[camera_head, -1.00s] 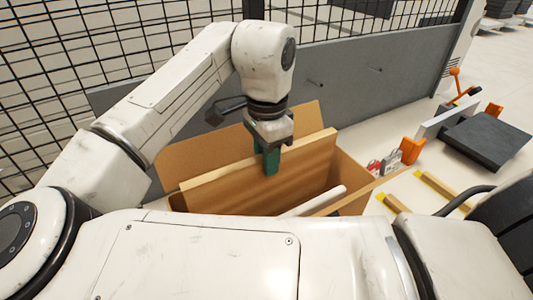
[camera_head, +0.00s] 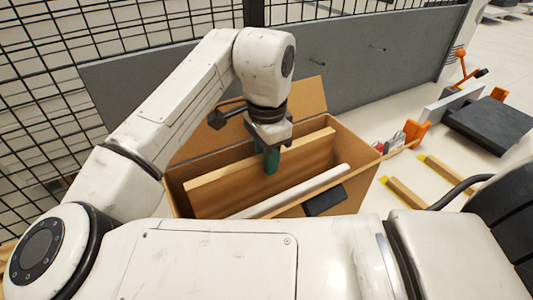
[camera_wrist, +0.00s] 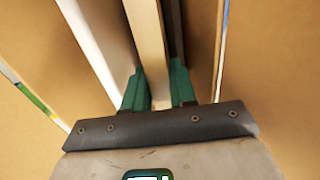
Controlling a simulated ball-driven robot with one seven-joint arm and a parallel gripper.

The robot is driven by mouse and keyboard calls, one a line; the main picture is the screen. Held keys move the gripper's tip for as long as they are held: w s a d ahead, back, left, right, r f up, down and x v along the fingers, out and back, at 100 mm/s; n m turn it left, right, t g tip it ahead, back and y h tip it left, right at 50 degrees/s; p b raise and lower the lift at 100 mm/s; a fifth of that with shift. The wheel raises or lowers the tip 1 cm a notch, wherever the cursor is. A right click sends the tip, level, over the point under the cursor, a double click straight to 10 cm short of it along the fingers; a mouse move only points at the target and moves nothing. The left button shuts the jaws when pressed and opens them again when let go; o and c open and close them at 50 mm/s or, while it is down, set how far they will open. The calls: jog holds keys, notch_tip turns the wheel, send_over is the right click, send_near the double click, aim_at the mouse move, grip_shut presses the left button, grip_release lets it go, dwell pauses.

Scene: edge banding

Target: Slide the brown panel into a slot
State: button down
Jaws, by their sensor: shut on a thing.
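The brown panel (camera_head: 305,155) stands on edge inside an open cardboard box (camera_head: 355,150), its long pale top edge facing up. My gripper (camera_head: 270,160) reaches down from above with green fingers shut on the panel's top edge, near its middle. In the wrist view the panel (camera_wrist: 147,35) runs between the two green fingers (camera_wrist: 158,92). A white panel (camera_head: 300,190) stands in front of the brown one, apart from it; it also shows at the left in the wrist view (camera_wrist: 100,40). The panel's lower edge and any slot are hidden.
A dark block (camera_head: 325,201) lies in the box's near right part. Box flaps stand up behind the panel. A grey board (camera_head: 340,75) and mesh fence (camera_head: 110,40) are behind. Wooden strips (camera_head: 405,192) and orange-handled tools (camera_head: 415,133) lie to the right.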

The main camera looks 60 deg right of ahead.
dwell(0.3)
jog(key=c, duration=0.8)
grip_release()
jog(key=shift+f, duration=0.1)
notch_tip(320, 180, up, 11)
jog(key=shift+f+b, duration=0.1)
jog(key=shift+b, duration=0.35)
jog(key=shift+s, duration=0.1)
